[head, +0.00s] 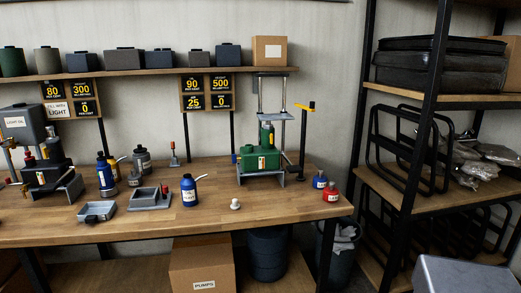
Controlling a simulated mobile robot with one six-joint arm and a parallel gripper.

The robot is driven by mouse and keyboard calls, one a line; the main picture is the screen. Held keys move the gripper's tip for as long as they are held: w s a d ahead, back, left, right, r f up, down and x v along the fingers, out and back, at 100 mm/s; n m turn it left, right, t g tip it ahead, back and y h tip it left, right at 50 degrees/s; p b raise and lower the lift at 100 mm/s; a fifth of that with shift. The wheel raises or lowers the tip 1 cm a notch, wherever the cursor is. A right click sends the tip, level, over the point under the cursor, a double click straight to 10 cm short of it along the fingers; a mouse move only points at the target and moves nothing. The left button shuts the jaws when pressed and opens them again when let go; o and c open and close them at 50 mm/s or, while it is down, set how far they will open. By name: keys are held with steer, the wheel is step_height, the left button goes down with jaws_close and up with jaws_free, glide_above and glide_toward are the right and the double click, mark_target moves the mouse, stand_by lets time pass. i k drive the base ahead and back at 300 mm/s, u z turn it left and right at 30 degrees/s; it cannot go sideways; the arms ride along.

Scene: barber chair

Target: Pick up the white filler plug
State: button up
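A small white filler plug (235,204) stands on the wooden workbench (270,213) near its front edge, right of the middle. It has a wider base and a narrower top. Nothing touches it. A blue oil can with a spout (189,190) stands to its left. My gripper is not in view.
A green pump on a grey stand (258,160) is behind the plug. Small blue (320,181) and red (332,192) bottles stand at the bench's right end. Grey trays (97,211) lie to the left. A metal rack (436,100) stands at right. The bench around the plug is clear.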

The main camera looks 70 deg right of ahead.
mark_target(236, 205)
steer(key=u, duration=0.65)
steer(key=k, duration=0.15)
steer(key=z, duration=2.9)
steer(key=i, duration=0.6)
steer(key=z, duration=0.05)
steer(key=k, duration=0.55)
